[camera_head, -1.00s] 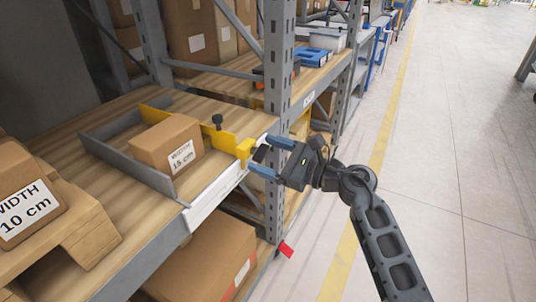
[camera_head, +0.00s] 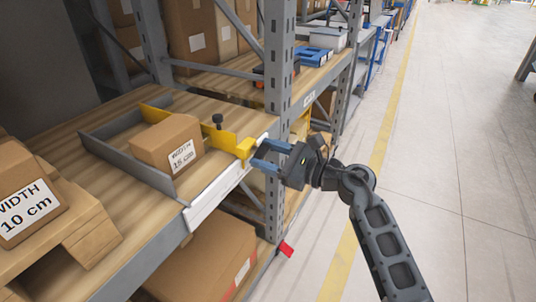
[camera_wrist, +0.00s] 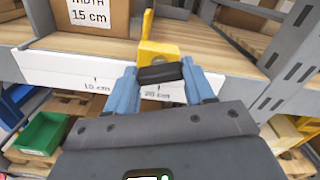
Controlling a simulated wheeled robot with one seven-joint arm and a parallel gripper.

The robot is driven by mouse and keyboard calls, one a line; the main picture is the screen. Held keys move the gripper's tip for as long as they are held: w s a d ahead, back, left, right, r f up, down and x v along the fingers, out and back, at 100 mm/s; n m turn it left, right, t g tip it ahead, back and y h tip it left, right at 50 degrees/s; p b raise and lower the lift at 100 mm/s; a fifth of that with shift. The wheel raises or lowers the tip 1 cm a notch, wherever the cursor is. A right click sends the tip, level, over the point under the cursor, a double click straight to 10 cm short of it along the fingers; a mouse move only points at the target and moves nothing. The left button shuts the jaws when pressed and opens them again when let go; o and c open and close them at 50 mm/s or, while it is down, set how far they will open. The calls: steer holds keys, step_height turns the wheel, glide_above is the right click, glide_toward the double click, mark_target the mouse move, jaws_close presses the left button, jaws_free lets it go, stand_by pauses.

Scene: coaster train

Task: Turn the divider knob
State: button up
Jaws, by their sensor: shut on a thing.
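The yellow divider (camera_head: 226,138) stands on the wooden shelf to the right of a box labelled 15 cm (camera_head: 155,147). Its yellow front block (camera_wrist: 157,53) sits at the shelf edge, above the 20 cm mark. A black knob (camera_wrist: 160,73) is on the front of this block. My gripper (camera_head: 256,155) has its blue fingers on either side of the knob and is shut on it, as the wrist view (camera_wrist: 160,76) shows. The fingers largely hide the knob in the head view. A second black knob (camera_head: 217,119) stands on top of the divider.
A grey rack upright (camera_head: 277,100) stands close beside my gripper. A box labelled 10 cm (camera_head: 30,195) is at the left. A white scale strip (camera_head: 215,197) runs along the shelf edge. The aisle floor (camera_head: 450,150) at the right is clear.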

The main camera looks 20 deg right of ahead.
steer(key=shift+m, duration=0.3)
steer(key=shift+r+m+p, duration=0.15)
steer(key=shift+m+p, duration=0.65)
steer(key=shift+p, duration=0.3)
steer(key=m+p, duration=0.3)
steer(key=shift+m, duration=0.3)
steer(key=m+p, duration=0.4)
steer(key=m, duration=0.1)
steer(key=shift+m+p, duration=0.3)
steer(key=shift+p, duration=0.1)
steer(key=m+p, duration=0.4)
steer(key=m, duration=0.1)
steer(key=shift+m+p, duration=1.2)
steer(key=shift+m, duration=1.1)
steer(key=shift+f, duration=0.2)
